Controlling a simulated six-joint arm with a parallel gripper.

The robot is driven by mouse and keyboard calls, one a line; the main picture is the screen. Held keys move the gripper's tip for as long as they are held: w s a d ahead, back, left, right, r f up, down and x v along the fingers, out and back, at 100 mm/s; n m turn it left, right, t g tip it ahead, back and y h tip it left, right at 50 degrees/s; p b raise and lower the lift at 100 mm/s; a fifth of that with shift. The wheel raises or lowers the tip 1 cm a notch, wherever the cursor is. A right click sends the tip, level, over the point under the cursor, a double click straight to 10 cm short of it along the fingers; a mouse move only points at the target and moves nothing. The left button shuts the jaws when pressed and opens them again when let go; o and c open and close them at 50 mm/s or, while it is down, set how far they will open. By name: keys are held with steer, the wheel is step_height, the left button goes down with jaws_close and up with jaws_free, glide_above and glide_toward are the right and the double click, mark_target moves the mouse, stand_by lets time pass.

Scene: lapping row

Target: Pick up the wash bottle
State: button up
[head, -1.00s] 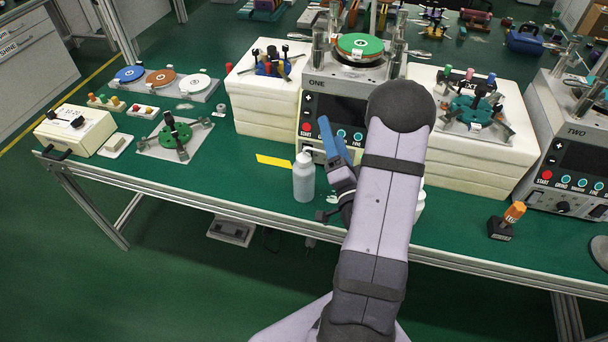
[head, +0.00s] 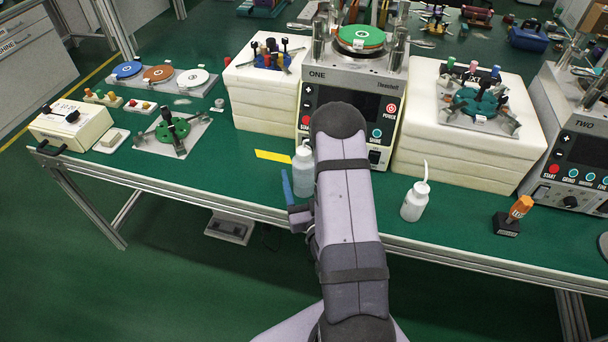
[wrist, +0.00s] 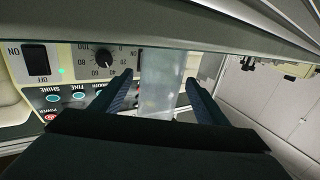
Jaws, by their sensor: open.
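A pale translucent bottle with a white cap and nozzle (head: 303,172) stands upright near the table's front edge, left of my arm. Another white bottle with a thin upright spout (head: 414,203) stands to the right of my arm. My gripper (head: 291,190) is at the left bottle, with one blue finger showing on its near left side; my arm hides the rest. In the wrist view my gripper (wrist: 160,78) is open, with the translucent bottle (wrist: 160,88) between its two fingers. There seem to be gaps on both sides; contact cannot be told.
Machine ONE (head: 355,85) stands behind the bottles, flanked by stacked white blocks (head: 262,95). A yellow strip (head: 273,156) lies left of the bottle. An orange-handled tool (head: 513,215) stands far right. The table's front is clear between them.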

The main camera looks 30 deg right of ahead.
steer(key=shift+b+x, duration=0.9)
steer(key=shift+x, duration=0.35)
steer(key=shift+p+x, duration=0.45)
steer(key=shift+x, duration=0.35)
steer(key=shift+w+d, duration=0.15)
steer(key=shift+w, duration=0.25)
steer(key=shift+r, duration=0.1)
steer(key=c, duration=1.4)
